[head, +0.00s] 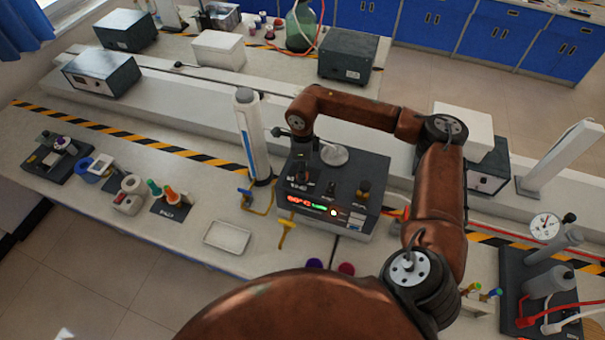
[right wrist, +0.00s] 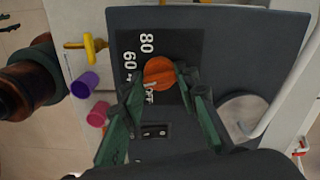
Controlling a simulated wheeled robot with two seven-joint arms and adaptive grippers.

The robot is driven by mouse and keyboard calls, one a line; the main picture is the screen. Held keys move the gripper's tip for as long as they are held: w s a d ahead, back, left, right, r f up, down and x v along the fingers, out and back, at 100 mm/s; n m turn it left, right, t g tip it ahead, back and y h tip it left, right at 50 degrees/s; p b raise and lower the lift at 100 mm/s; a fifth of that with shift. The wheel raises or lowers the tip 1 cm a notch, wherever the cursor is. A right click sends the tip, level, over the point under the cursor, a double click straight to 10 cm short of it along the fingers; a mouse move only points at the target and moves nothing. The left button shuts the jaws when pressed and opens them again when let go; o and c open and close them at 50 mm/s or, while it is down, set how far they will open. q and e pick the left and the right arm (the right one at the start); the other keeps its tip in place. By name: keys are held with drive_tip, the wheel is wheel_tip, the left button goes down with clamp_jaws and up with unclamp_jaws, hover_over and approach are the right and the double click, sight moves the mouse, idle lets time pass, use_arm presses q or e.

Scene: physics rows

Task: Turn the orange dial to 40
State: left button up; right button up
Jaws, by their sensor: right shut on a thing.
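The orange dial (right wrist: 160,70) sits on the dark panel of a heater unit (right wrist: 225,35). White marks 80, 60 and OFF show around it, with another mark partly covered by a finger. My right gripper (right wrist: 157,84) is shut on the dial, its green fingers on either side of it. The dial's pointer is too unclear to read. In the head view the heater unit (head: 352,172) stands at mid-table with a lit red and green display (head: 310,204). My left gripper is not in view.
The unit also has a round pale plate (head: 334,155) and small knobs. A white cylinder (head: 252,135) stands close on its left. A white tray (head: 227,237) and a yellow valve handle (head: 287,230) lie in front. Gauge equipment (head: 545,227) stands right.

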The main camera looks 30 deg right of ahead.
drive_tip(key=shift+w+d+n+b, duration=0.1)
drive_tip(key=shift+n+b, duration=0.35)
drive_tip(key=shift+n, duration=0.25)
drive_tip(key=shift+r, duration=0.1)
drive_tip(key=o, duration=1.1)
drive_tip(key=shift+o, duration=0.4)
wheel_tip(320, 180, up, 12)
